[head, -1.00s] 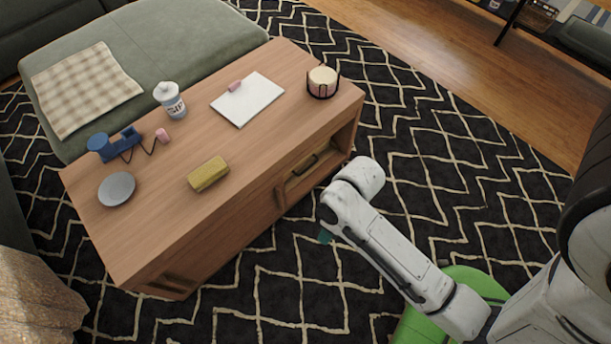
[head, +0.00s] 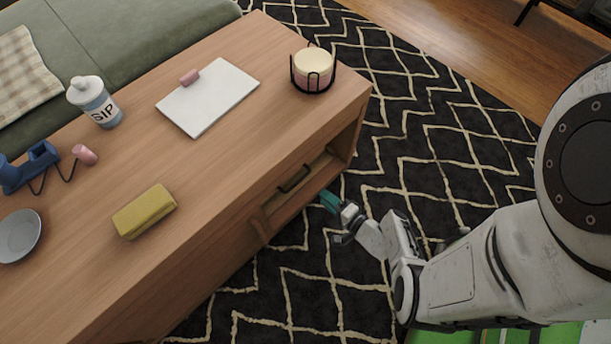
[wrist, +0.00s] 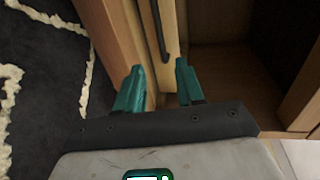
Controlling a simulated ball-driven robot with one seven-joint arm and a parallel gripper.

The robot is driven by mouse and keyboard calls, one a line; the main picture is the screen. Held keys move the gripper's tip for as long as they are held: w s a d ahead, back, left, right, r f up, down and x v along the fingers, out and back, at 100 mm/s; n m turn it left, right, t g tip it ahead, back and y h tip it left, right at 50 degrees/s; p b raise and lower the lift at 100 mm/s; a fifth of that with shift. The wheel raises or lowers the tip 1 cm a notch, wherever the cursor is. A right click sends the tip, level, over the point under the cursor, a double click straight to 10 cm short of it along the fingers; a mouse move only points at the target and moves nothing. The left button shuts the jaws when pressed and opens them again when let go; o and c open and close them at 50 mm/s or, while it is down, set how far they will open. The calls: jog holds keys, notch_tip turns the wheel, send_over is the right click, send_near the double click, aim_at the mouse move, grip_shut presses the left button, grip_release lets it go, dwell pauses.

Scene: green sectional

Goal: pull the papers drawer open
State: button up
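The drawer (head: 303,186) is a wooden front in the table's right side, with a dark bar handle (head: 294,178). In the wrist view the handle (wrist: 159,30) runs up and away, just beyond my fingertips. My gripper (head: 329,200) has teal fingers and is just outside the table's side, close to the drawer. In the wrist view its two fingers (wrist: 159,72) are apart, with wood visible behind the gap and nothing clearly held. I cannot tell whether a finger touches the wood. No papers in the drawer can be made out.
The wooden table (head: 225,120) bears a white clipboard (head: 208,98), a candle in a black holder (head: 312,71), a yellow block (head: 145,211), a SIP cup (head: 95,102) and a grey plate (head: 18,236). An open compartment (wrist: 222,72) lies beside the handle. Patterned rug (head: 440,130) is clear to the right.

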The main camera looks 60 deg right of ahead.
jog(key=b+x, duration=0.3)
jog(key=x, duration=0.7)
jog(key=shift+w, duration=0.1)
jog(key=shift+r, duration=0.1)
grip_shut()
dwell(0.3)
